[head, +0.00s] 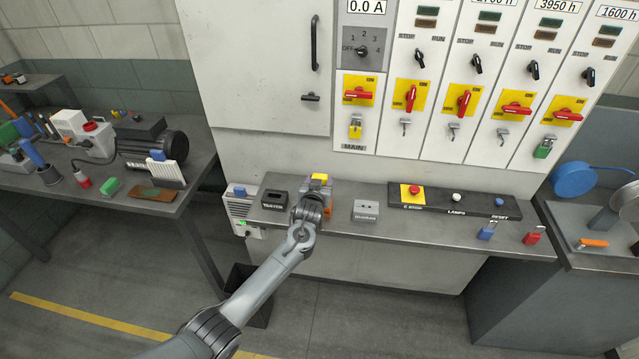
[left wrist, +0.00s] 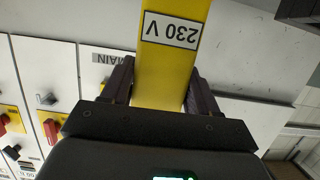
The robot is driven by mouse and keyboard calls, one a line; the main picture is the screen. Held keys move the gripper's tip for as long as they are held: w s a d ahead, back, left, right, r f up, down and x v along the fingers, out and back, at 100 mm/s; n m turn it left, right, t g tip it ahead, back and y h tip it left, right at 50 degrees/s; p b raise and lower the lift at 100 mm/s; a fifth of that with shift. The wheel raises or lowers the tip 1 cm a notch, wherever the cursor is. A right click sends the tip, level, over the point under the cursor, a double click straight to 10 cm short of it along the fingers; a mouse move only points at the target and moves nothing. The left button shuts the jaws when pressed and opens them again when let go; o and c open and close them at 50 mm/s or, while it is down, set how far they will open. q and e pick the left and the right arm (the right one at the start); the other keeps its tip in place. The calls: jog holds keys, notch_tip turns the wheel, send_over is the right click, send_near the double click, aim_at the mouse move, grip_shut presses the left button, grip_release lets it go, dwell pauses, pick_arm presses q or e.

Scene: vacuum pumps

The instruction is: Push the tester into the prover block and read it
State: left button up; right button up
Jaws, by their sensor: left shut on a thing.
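My left gripper (head: 314,195) is over the narrow bench in front of the cabinet, shut on the yellow tester (head: 320,179). In the left wrist view the tester (left wrist: 170,70) sits between the two dark fingers, its "230 V" label upside down. The tester's tip is hidden. A grey block with small holes on top (head: 366,209), which looks like the prover block, stands right of the gripper, apart from it. Its label is too small to read surely. A dark holder (head: 274,199) labelled like "TESTER" stands to the left. My right gripper is not in view.
A black panel (head: 440,200) with a red stop button lies further right on the bench (head: 400,228). Blue (head: 487,231) and red padlocks (head: 533,235) lie near its right end. An orange item (head: 327,210) shows partly behind my gripper. The switch cabinet (head: 262,120) rises behind.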

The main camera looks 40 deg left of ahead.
pick_arm(q)
jog(key=shift+f, duration=0.15)
jog(key=o, duration=1.5)
jog(key=shift+p+v, duration=0.4)
jog(key=shift+v, duration=5)
